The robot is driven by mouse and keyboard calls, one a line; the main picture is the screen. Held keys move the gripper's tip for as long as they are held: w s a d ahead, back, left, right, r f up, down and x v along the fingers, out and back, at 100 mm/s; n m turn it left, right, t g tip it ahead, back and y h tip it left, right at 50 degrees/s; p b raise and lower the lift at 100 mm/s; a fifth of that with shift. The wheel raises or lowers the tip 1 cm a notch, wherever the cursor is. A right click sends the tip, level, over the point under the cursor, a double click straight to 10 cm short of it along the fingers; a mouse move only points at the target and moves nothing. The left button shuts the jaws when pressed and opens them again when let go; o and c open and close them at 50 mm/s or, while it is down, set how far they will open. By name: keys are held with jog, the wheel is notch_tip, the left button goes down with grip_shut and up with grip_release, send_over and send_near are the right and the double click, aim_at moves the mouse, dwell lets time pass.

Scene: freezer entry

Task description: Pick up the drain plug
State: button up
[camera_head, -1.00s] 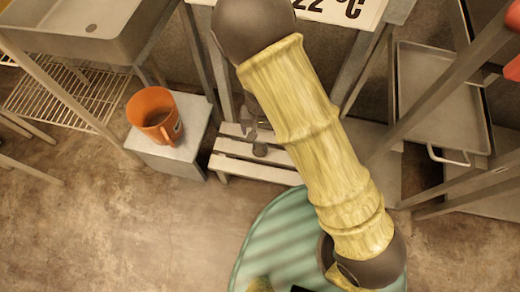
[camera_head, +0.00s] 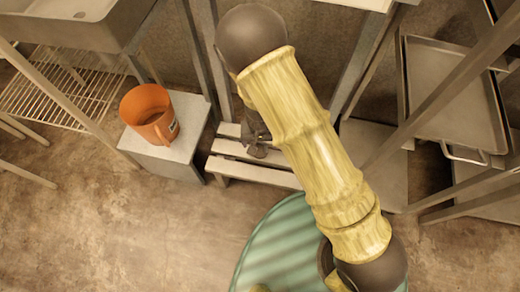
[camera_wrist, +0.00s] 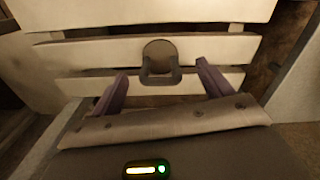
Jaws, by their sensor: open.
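The drain plug (camera_wrist: 158,55) is a dark grey disc with a squared loop handle on its near side. It rests on the pale slatted bench (camera_wrist: 85,52). In the head view the plug (camera_head: 258,151) is a small dark shape on the bench (camera_head: 250,172), close to my gripper and hard to make out. My gripper (camera_wrist: 162,69) is open, one purple-grey finger on each side of the plug's handle in the wrist picture. The gap between the fingers is empty. In the head view my arm covers part of the bench and gripper.
An orange jug (camera_head: 149,112) stands on a grey block (camera_head: 170,145) left of the bench. A wire shelf (camera_head: 60,85) lies under a metal sink (camera_head: 85,15). Metal trays (camera_head: 450,95) and rack posts stand at right. The floor at lower left is clear.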

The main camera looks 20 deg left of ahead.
aim_at(260, 152)
notch_tip(260, 152, down, 5)
jog(key=b, duration=0.2)
jog(key=shift+f+b, duration=0.15)
jog(key=shift+b, duration=0.2)
jog(key=shift+w+d, duration=0.1)
jog(key=shift+w, duration=0.05)
jog(key=shift+s, duration=0.2)
jog(key=c, duration=1.2)
notch_tip(260, 152, up, 10)
jog(key=p, duration=0.6)
jog(key=shift+w, duration=0.1)
jog(key=shift+w, duration=0.1)
